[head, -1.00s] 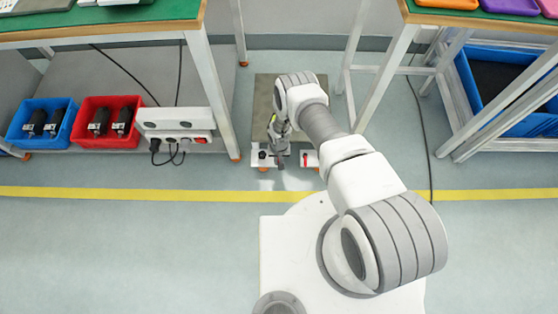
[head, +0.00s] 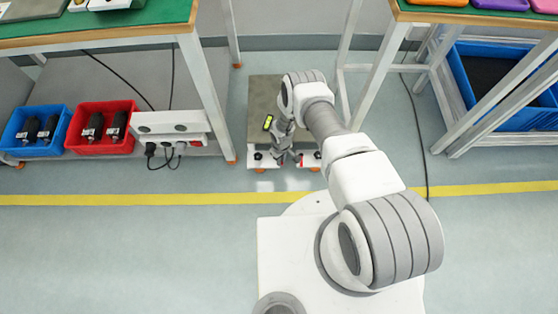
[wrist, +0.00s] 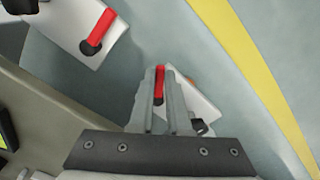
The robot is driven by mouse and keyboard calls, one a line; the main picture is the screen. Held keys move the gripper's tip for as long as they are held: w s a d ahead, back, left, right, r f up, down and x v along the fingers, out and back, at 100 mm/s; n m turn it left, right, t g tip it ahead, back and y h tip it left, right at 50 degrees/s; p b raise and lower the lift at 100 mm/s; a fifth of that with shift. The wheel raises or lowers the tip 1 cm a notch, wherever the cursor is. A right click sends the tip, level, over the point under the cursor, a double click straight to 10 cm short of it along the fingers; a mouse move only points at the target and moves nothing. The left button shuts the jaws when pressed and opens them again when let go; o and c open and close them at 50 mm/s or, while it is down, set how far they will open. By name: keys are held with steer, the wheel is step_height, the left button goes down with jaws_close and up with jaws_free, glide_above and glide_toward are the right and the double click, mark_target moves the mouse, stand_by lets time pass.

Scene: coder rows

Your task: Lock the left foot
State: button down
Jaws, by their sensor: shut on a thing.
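The left foot (head: 256,163) is a white plate with a dark knob at the near left corner of a grey platform (head: 262,92). In the wrist view the left foot (wrist: 196,105) lies partly behind my fingers. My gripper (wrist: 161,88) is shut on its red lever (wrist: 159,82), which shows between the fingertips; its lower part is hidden. In the head view my gripper (head: 288,158) is low between the two feet. The right foot (head: 312,161) also shows in the wrist view (wrist: 70,30), with its own red lever (wrist: 98,30), apart from my gripper.
A bench leg (head: 208,95) stands left of the platform and another bench leg (head: 380,85) to its right. A power strip (head: 172,122), a red bin (head: 100,143) and a blue bin (head: 35,150) are at left.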

steer(key=shift+w+d+n, duration=0.15)
steer(key=shift+n, duration=0.4)
steer(key=shift+w+d+n, duration=0.15)
steer(key=shift+n, duration=0.4)
steer(key=c, duration=0.9)
jaws_free()
step_height(320, 180, up, 17)
steer(key=p, duration=0.7)
steer(key=shift+r, duration=0.2)
